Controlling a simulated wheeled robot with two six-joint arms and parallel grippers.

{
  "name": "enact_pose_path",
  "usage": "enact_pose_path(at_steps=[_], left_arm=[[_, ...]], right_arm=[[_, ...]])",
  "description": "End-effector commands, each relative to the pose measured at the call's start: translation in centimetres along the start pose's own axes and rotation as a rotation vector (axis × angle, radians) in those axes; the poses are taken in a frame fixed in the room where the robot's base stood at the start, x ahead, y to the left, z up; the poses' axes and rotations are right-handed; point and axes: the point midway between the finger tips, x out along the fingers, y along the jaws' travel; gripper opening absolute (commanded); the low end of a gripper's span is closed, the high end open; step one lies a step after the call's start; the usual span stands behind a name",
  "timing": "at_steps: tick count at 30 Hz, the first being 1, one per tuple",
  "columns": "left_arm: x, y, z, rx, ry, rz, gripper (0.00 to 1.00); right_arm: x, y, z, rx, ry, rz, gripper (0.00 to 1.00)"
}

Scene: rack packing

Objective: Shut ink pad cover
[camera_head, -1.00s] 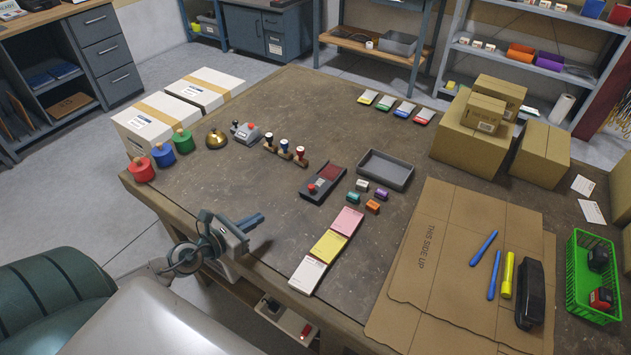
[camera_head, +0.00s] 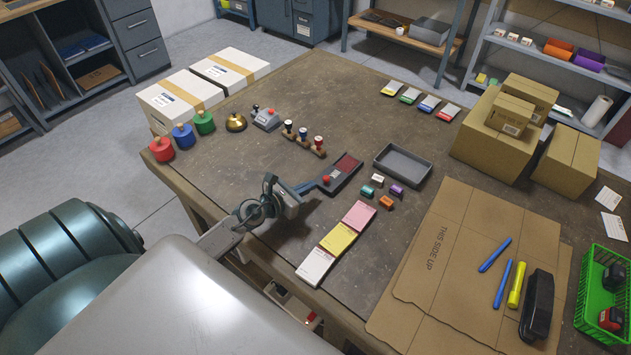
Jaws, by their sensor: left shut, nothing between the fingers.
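The ink pad (camera_head: 347,165) is a dark grey case with a dark red pad showing at its upper right end, near the middle of the table. Its cover lies open at the lower left end, with a red knob (camera_head: 326,179) on it. My left gripper (camera_head: 311,187) is shut and empty. Its fingertips are at the cover's near left end, close to the knob, and hide part of that end. I cannot tell whether they touch it. My right gripper is not in view.
A grey tray (camera_head: 403,166) stands right of the ink pad, with several small coloured blocks below it. A rack of stamps (camera_head: 304,137) stands behind. Pink, yellow and white pads (camera_head: 339,239) lie in front. The table is clear left of the ink pad.

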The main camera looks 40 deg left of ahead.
Motion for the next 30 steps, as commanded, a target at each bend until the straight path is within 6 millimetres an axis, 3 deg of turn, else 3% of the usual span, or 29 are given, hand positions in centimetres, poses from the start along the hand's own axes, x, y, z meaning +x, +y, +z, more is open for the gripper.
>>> enact_pose_path(at_steps=[3,9,23,30], left_arm=[[1.7,0.0,0.1,-0.001,-0.001,0.0,0.0],[3.1,0.0,0.0,0.0,0.0,0.001,0.0],[3.8,0.1,0.1,0.001,0.0,0.001,0.0],[7.0,0.7,0.8,-0.001,-0.001,0.001,0.0]], right_arm=[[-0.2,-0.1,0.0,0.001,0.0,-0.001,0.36],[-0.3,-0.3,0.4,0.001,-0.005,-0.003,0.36],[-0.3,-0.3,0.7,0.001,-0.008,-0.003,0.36],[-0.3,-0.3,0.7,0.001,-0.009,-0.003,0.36]])
